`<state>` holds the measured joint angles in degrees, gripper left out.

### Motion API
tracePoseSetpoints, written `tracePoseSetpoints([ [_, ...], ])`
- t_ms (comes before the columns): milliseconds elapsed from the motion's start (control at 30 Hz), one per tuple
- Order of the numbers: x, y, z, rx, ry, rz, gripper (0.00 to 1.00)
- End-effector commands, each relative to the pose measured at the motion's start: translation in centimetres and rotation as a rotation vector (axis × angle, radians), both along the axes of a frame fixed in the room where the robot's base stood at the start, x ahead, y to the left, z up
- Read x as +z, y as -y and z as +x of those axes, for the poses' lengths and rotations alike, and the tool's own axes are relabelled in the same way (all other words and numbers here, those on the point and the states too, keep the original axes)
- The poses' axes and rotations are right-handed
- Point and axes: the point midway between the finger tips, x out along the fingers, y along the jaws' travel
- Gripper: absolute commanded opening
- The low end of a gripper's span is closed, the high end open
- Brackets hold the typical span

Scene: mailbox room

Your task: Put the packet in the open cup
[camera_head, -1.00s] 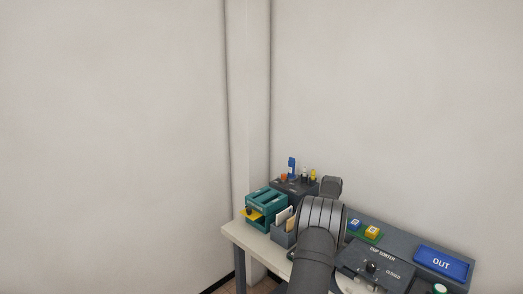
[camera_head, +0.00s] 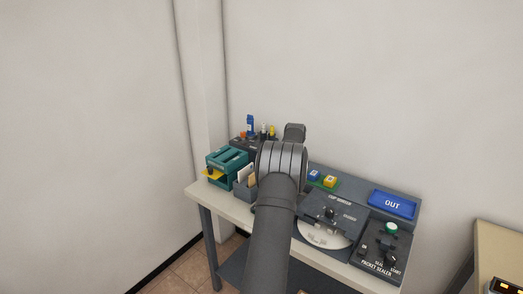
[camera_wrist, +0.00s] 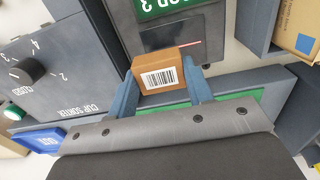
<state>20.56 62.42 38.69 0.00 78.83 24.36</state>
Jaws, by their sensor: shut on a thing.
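A small brown box-shaped packet (camera_wrist: 158,78) with a white barcode label is in the middle of the wrist view. My gripper (camera_wrist: 162,82) has its two blue-grey fingers on either side of it and is shut on it. In the head view my arm hides the gripper and packet. The cup sorter (camera_head: 348,207) is a dark panel with a knob, and a pale round disc (camera_head: 322,236) shows at its front. Its knob (camera_wrist: 25,72) also shows in the wrist view, with marks including 2, 4 and CLOSED. I cannot make out an open cup.
A blue OUT tray (camera_head: 392,204) and packet sealer panel (camera_head: 383,250) stand at the right. Blue and yellow blocks (camera_head: 322,178) sit on a green pad. A teal unit (camera_head: 227,166) and an envelope holder (camera_head: 243,186) stand left of my arm. A green-labelled dark unit (camera_wrist: 180,28) is beside the packet.

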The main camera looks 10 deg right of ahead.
Motion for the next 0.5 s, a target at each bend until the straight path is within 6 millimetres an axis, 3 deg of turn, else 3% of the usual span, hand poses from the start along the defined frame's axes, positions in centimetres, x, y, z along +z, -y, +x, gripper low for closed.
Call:
tracePoseSetpoints([
  [233,1.2,3.7,-7.1,-0.002,0.003,-0.001,0.2],
  [500,1.6,5.7,-14.8,0.004,0.007,-0.004,0.2],
])
